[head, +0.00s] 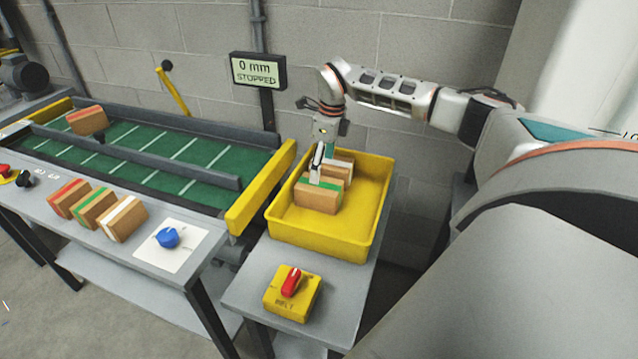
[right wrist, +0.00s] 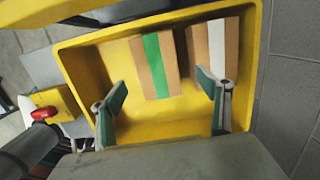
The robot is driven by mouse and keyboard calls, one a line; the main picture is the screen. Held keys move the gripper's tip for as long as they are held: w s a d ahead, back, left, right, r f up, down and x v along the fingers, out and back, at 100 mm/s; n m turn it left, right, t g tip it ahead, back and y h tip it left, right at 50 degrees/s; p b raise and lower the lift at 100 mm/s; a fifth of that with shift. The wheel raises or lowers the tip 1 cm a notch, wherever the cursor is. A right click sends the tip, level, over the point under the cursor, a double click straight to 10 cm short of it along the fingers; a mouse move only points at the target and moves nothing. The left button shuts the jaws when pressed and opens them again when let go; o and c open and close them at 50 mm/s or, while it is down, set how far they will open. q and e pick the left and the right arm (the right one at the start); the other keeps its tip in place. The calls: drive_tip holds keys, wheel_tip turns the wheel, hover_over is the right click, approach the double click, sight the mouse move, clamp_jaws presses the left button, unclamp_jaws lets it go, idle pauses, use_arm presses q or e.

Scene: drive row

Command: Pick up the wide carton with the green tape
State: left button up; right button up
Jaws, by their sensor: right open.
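A brown carton with green tape (head: 318,198) sits in the front part of the yellow bin (head: 345,243). In the right wrist view the green-taped carton (right wrist: 155,66) lies between and beyond the finger lines. My right gripper (head: 317,172) points down over the bin at the cartons. In the right wrist view its fingers (right wrist: 162,84) are spread apart, with nothing clamped between them. The right finger overlaps a white-taped carton (right wrist: 215,45) beside the green one. Another green-taped carton (head: 93,208) stands on the conveyor's front ledge. My left gripper is out of view.
Red-taped (head: 68,198) and white-taped (head: 123,219) cartons stand on the ledge near a blue knob (head: 168,238). A red-taped carton (head: 86,120) is on the green belt (head: 190,178). The display (head: 258,71) reads 0 mm, STOPPED. A yellow switch box (head: 292,293) stands before the bin.

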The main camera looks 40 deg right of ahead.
sight(319, 185)
drive_tip(key=f, duration=0.5)
drive_tip(key=a+f, duration=0.1)
drive_tip(key=f, duration=0.1)
drive_tip(key=shift+w+f+b, duration=0.2)
drive_tip(key=shift+f+b, duration=0.1)
drive_tip(key=shift+b, duration=0.05)
drive_tip(key=shift+r, duration=0.1)
drive_tip(key=c, duration=1.5)
